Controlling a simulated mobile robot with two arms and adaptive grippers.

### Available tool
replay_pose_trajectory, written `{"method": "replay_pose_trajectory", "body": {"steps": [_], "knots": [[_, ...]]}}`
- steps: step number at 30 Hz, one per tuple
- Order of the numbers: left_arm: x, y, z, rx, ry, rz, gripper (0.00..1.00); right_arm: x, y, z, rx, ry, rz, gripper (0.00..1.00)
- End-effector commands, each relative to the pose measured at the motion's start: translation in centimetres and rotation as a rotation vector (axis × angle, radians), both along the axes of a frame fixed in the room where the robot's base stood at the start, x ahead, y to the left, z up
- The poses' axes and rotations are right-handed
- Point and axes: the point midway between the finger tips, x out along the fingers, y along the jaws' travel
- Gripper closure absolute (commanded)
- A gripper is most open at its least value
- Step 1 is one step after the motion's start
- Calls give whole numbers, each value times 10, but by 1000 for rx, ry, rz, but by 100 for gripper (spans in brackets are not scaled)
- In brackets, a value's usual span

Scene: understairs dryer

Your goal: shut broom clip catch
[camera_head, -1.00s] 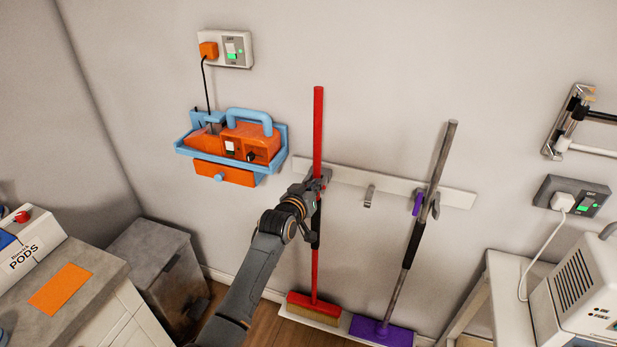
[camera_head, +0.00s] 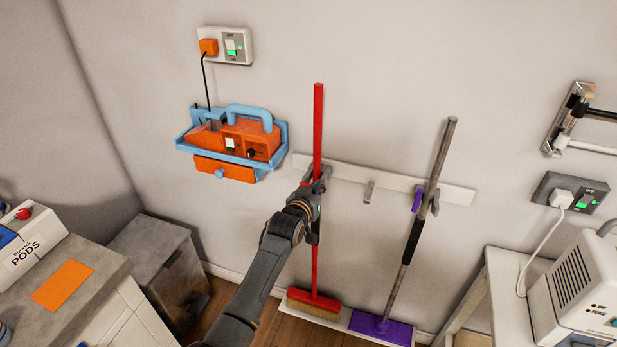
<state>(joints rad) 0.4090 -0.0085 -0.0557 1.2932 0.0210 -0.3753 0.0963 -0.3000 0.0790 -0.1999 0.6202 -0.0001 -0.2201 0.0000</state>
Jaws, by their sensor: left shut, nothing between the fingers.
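A red-handled broom (camera_head: 318,125) stands upright against the wall rail (camera_head: 345,172), its bristle head on a pale strip at the floor. My left gripper (camera_head: 320,186) is shut and empty, at the red handle where it crosses the rail. It covers the clip there, so I cannot tell how that clip's catch stands or whether I touch it. A purple catch (camera_head: 417,201) shows at the left of that handle. My right gripper is not in view.
An empty grey hook (camera_head: 369,191) is on the rail between the brooms. An orange and blue caddy (camera_head: 240,145) hangs on the wall at left. A counter (camera_head: 100,275) stands front left, a white table (camera_head: 500,275) at right.

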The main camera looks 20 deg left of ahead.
Motion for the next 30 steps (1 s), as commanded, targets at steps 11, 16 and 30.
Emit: {"method": "replay_pose_trajectory", "body": {"steps": [11, 16, 30], "knots": [[5, 2, 31, 1, -2, 1, 100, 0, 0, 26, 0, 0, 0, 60], [-6, 4, 41, 0, 1, 1, 100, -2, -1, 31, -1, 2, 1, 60], [-77, 6, 59, 0, -1, 1, 100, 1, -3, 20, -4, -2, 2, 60]]}}
